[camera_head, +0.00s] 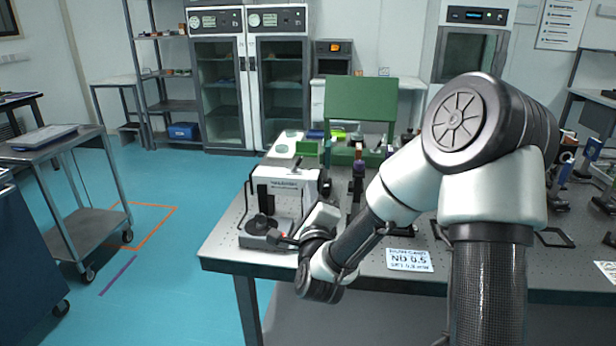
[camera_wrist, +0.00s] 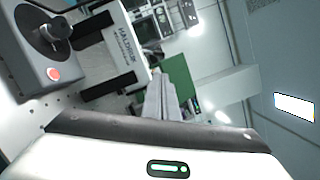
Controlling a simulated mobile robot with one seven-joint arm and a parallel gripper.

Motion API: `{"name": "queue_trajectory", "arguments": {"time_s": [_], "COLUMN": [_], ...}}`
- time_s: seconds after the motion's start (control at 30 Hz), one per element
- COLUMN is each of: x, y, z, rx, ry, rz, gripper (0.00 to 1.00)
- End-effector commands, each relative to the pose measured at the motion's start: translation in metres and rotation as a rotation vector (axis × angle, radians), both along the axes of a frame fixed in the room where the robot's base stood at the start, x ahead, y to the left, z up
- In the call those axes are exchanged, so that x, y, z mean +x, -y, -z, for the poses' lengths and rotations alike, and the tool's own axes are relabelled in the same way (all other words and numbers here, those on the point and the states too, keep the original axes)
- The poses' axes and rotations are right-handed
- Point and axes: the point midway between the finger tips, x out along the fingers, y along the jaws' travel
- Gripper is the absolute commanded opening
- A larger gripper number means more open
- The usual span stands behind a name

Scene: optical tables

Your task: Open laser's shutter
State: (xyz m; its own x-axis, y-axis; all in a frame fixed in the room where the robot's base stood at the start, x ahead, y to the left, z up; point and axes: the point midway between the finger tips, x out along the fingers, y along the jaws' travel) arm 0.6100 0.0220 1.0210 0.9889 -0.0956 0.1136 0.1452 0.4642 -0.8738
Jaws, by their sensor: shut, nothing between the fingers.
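I cannot pick out with certainty a laser or its shutter in either view. A white boxed instrument (camera_head: 290,187) with dark lettering stands at the near left corner of the optical table (camera_head: 225,248). It also shows in the wrist view (camera_wrist: 122,42). In front of it is a grey base (camera_head: 262,241) with a black knob, and in the wrist view this base (camera_wrist: 30,80) carries a red button (camera_wrist: 54,73). My gripper (camera_head: 281,238) is shut and empty, low beside the base's right side. Whether it touches the base cannot be told.
A printed card (camera_head: 409,260) lies near the table's front edge. Dark posts (camera_head: 357,182) stand behind my arm, and a green panel (camera_head: 361,98) rises at the back. A metal cart (camera_head: 75,195) stands to the left, with open blue floor between.

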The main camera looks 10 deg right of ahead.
Motion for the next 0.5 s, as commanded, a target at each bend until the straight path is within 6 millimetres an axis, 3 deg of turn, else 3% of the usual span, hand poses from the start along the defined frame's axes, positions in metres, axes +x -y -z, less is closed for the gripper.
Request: {"name": "queue_trajectory", "arguments": {"time_s": [0.37,0.5], "x": [0.000,0.010], "y": [0.001,0.002], "z": [0.000,-0.001], "rx": [0.017,0.017], "ry": [0.010,0.011], "rz": [0.003,0.004], "gripper": [0.00,0.00]}}
